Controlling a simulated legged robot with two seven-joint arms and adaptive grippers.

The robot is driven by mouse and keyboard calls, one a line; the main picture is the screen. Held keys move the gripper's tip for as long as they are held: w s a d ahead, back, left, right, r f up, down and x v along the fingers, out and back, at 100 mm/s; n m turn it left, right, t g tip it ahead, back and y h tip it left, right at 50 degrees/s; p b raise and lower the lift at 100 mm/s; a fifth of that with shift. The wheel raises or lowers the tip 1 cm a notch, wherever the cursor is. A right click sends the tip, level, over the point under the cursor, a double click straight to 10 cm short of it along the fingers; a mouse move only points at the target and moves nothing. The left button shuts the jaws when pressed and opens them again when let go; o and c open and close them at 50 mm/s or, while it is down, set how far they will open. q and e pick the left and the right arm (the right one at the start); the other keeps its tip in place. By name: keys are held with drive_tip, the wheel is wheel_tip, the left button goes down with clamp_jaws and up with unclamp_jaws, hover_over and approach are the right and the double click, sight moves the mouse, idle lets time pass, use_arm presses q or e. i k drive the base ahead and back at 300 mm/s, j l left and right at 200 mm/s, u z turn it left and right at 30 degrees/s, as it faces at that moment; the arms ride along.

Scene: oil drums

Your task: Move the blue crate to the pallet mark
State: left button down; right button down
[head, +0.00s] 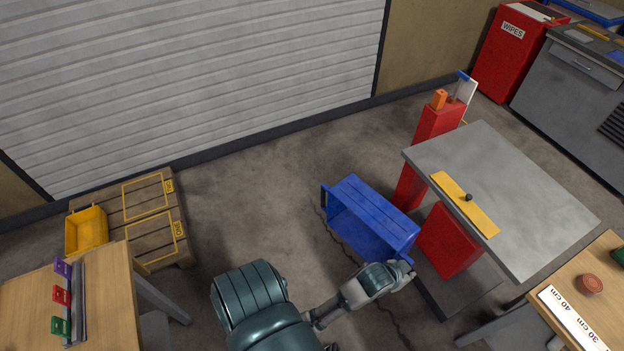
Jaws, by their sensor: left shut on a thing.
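The blue crate (366,220) is right of centre in the head view, beside the red stand under the grey table. My left gripper (406,272) is at the crate's near right corner and shut on it; the fingertips are partly hidden. I cannot tell whether the crate rests on the floor or hangs just above it. The wooden pallet (112,215) lies at the left by the shutter. It bears yellow outlined marks, one farther back (148,197) and one nearer (152,241), each with a small yellow label. My right gripper is not in view.
A yellow bin (86,232) sits on the pallet's left side. A wooden table (105,300) with coloured tags partly covers the near left. The grey table (530,190) and red stand (450,240) crowd the crate's right. Open floor (250,190) lies between crate and pallet.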

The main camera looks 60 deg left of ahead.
sight(151, 239)
drive_tip(key=j, duration=0.7)
drive_tip(key=i+j, duration=0.15)
drive_tip(key=j, duration=1.65)
drive_tip(key=i+j+u, duration=0.1)
drive_tip(key=j, duration=0.35)
drive_tip(key=i+j, duration=0.15)
drive_tip(key=j, duration=0.3)
drive_tip(key=i+j+u, duration=0.1)
drive_tip(key=j, duration=0.4)
drive_tip(key=i+j, duration=0.1)
drive_tip(key=j, duration=0.35)
drive_tip(key=j+u, duration=0.1)
drive_tip(key=u, duration=3.9)
